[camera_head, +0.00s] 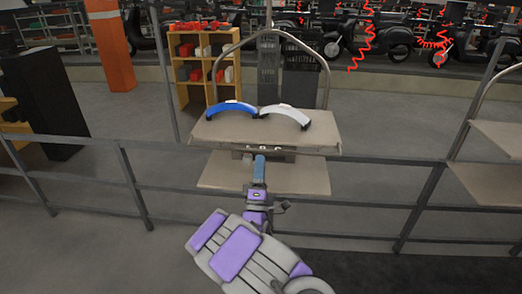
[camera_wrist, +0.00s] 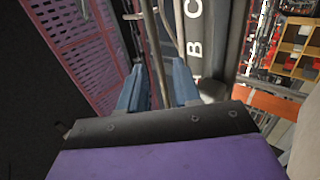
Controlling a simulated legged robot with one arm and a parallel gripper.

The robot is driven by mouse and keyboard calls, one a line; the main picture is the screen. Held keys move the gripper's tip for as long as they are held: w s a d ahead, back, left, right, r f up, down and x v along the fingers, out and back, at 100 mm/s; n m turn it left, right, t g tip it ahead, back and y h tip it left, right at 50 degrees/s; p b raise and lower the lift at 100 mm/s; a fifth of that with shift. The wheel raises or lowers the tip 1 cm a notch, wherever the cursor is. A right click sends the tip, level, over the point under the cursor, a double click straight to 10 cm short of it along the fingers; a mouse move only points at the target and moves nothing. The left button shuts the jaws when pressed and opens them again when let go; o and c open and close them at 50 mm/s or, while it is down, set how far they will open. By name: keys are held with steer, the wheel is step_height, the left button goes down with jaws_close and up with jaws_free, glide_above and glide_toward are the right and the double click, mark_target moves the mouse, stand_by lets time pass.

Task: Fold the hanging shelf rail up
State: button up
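The hanging shelf (camera_head: 235,128) is a beige board hung from a curved metal tube frame, with a lower board (camera_head: 308,178) beneath it. Letters show on its front edge. My gripper (camera_head: 259,160) reaches up to that edge from below, over the lower board. In the wrist view, my two blue fingers (camera_wrist: 157,75) stand apart with a thin metal bar (camera_wrist: 153,45), apparently the rail, running between them. Contact between fingers and bar cannot be made out. The lettered edge (camera_wrist: 193,35) is just right of them. In the head view my gripper hides part of the rail.
A blue curved part (camera_head: 230,107) and a white one (camera_head: 287,114) lie on the upper board. A grey railing (camera_head: 128,180) crosses in front of me. Another shelf carrier (camera_head: 490,183) hangs at right. A wooden bin rack (camera_head: 195,70) stands behind.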

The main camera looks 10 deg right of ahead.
mark_target(261, 151)
steer(key=shift+x, duration=2.45)
steer(key=shift+c, duration=0.3)
jaws_close()
